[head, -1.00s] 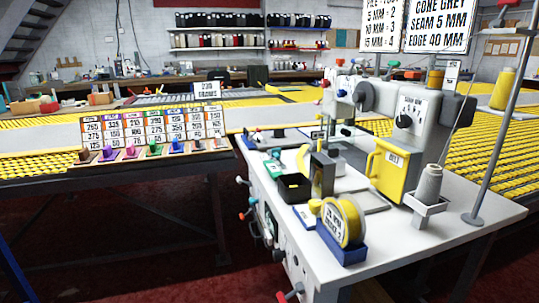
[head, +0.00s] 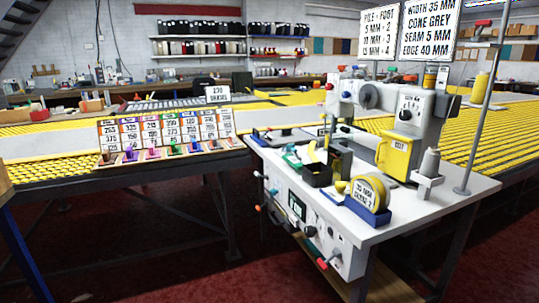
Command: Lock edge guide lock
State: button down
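A white binding machine (head: 425,108) stands on a white worktable (head: 410,212) at the right. I cannot tell which part is the edge guide lock. The table's front panel (head: 318,228) has a small dark display (head: 297,206) and several coloured knobs and levers. A yellow cover (head: 395,152) is on the machine's front. My gripper is not in view.
A yellow tape roll (head: 370,191) sits in a blue holder at the table's front edge, near a black bin (head: 317,174). A grey cone (head: 430,163) and a pole stand to the right. Small number cards line a yellow-slatted table at left. Red floor in front is clear.

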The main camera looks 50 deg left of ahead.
aim_at(294, 150)
jog(key=k, duration=0.45)
jog(key=u, duration=1.7)
